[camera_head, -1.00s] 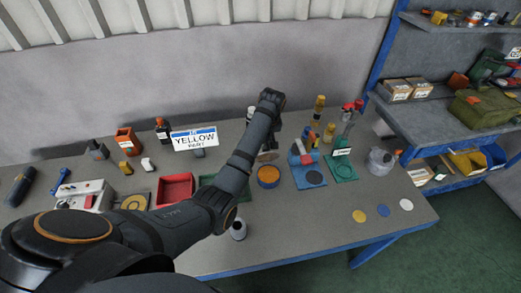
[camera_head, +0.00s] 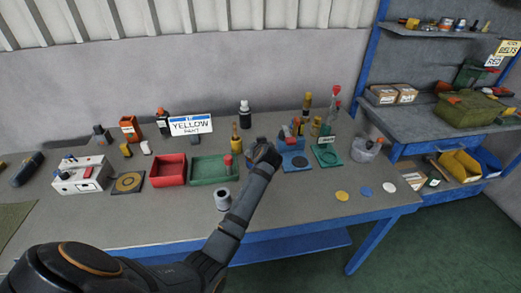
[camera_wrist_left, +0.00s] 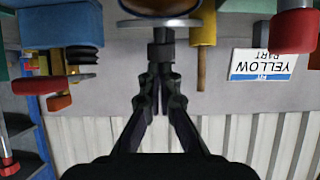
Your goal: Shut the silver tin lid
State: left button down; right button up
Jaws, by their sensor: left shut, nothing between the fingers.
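My left gripper (camera_head: 263,152) is over the back half of the table, between the green tray and the blue fixture. Its fingers are shut and empty in the wrist view (camera_wrist_left: 158,95), which shows the scene upside down. There, a round brown-orange shape with a silver rim (camera_wrist_left: 160,22) shows at the top edge, in line with the fingers; it looks like the tin with its lid, cut off by the frame. In the head view my gripper and forearm hide the tin. I cannot tell the lid's angle or whether the fingers touch it. My right gripper is not in view.
A green tray (camera_head: 208,180) and a red tray (camera_head: 168,183) are left of my gripper. A blue fixture (camera_head: 295,165) and a green stand (camera_head: 328,158) are close on the right. A grey cylinder (camera_head: 222,201) stands by my forearm. A mustard-handled tool (camera_head: 235,140) stands behind.

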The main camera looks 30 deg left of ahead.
pick_arm(q)
jog(key=f+b, duration=0.1)
jog(key=s+f+t+y+b, duration=0.1)
jog(key=shift+d+b, duration=0.3)
jog(key=shift+d, duration=0.1)
jog(key=shift+s+d+f+b, duration=0.2)
jog(key=shift+f+b, duration=0.05)
jog(key=shift+b, duration=0.5)
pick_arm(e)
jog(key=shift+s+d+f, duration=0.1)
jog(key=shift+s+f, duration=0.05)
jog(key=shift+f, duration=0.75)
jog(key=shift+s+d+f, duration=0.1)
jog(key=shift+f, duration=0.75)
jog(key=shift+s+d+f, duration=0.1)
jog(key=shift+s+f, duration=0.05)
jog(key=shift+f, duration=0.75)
pick_arm(q)
jog(key=shift+r, duration=0.1)
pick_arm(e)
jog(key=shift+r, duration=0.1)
